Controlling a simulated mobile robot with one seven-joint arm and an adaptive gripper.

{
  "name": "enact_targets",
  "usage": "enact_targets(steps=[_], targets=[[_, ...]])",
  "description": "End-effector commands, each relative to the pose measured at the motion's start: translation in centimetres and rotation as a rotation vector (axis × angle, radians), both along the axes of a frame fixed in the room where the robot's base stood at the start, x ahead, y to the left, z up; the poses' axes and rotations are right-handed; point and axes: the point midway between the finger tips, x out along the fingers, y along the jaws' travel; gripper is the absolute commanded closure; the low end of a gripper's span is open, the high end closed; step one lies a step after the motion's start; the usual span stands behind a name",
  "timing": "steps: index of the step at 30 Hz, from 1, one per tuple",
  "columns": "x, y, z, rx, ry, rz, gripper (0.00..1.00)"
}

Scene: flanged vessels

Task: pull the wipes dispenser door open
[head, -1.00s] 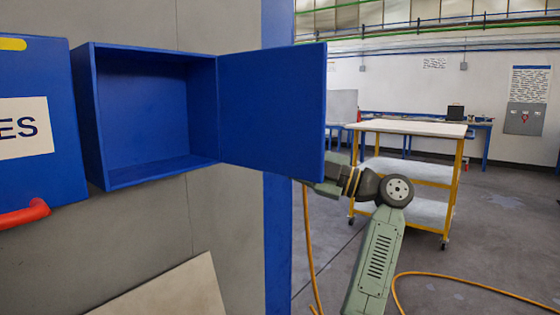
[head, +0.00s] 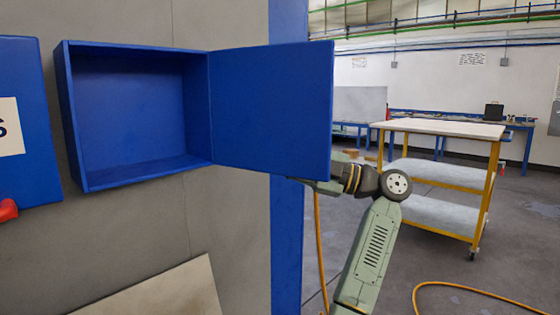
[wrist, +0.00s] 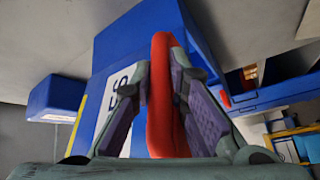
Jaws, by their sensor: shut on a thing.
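The wipes dispenser (head: 72,120) is a blue wall box, standing open with an empty inside in the head view. Its blue door (head: 275,108) is swung out to the right, its inner face towards the head camera. In the wrist view, my gripper (wrist: 161,80) is shut on a red upright handle (wrist: 164,130) on the door's outer face. A white label (wrist: 118,105) with partly hidden letters shows beside the handle. In the head view the door hides my gripper's fingers and the handle; my wrist shows at its lower right edge.
Another blue box (head: 28,90) with a red handle (head: 8,210) hangs to the left, cut off by the frame. A cart (head: 437,128) with yellow legs stands behind my arm. An orange hose (head: 470,284) lies on the floor. A tan panel (head: 165,290) is below the dispenser.

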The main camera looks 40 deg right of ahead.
Motion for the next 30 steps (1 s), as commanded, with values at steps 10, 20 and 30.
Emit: enact_targets(steps=[10,20,30], targets=[[0.06,0.01,0.06,0.001,0.000,0.003,1.00],[0.04,0.04,0.03,0.000,0.000,0.004,0.78],[-0.11,-0.10,-0.03,0.000,0.000,0.004,0.77]])
